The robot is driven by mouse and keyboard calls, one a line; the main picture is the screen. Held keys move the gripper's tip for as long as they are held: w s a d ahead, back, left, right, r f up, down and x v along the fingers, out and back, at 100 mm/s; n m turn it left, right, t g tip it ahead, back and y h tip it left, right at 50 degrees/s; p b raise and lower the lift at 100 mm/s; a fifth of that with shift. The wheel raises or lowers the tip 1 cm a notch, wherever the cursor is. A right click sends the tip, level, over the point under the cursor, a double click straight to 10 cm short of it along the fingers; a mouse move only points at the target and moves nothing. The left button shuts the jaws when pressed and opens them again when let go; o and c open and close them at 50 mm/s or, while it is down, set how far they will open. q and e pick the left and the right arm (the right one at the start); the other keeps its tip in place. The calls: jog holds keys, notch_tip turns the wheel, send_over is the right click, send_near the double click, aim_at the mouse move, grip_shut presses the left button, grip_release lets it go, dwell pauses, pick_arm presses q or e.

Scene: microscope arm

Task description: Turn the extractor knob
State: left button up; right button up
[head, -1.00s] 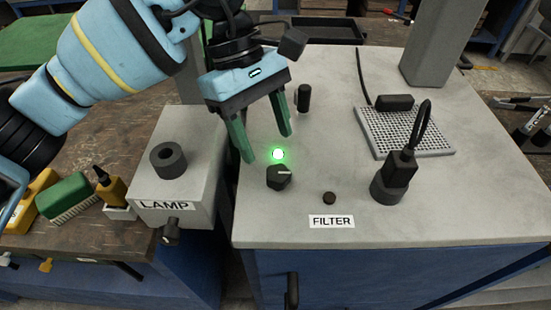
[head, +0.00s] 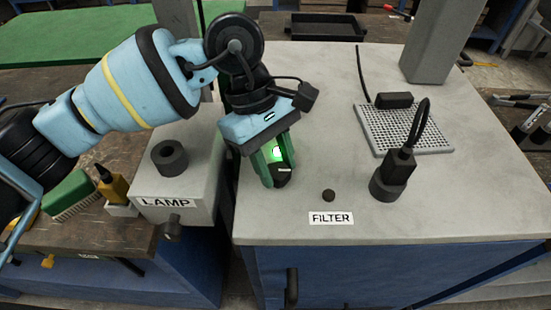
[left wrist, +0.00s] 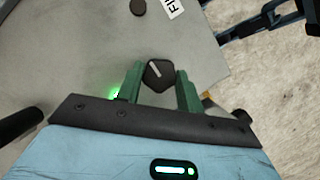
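The black extractor knob (head: 282,177) with a white pointer line sits at the front left of the grey bench top, just in front of a glowing green light (head: 277,152). My left gripper (head: 273,178) is down at the knob, its green fingers on either side of it. In the left wrist view the knob (left wrist: 159,74) lies between the fingertips (left wrist: 160,82), with little or no gap at its sides. The fingers look closed on it. In the head view they partly cover the knob and light. My right gripper is not in view.
A small dark button (head: 329,195) is beside the FILTER label (head: 331,218). A black plug in a round socket (head: 388,187) and a perforated plate (head: 430,138) are farther right. The LAMP box (head: 180,200) stands to the left.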

pick_arm(q)
jog(key=c, duration=0.4)
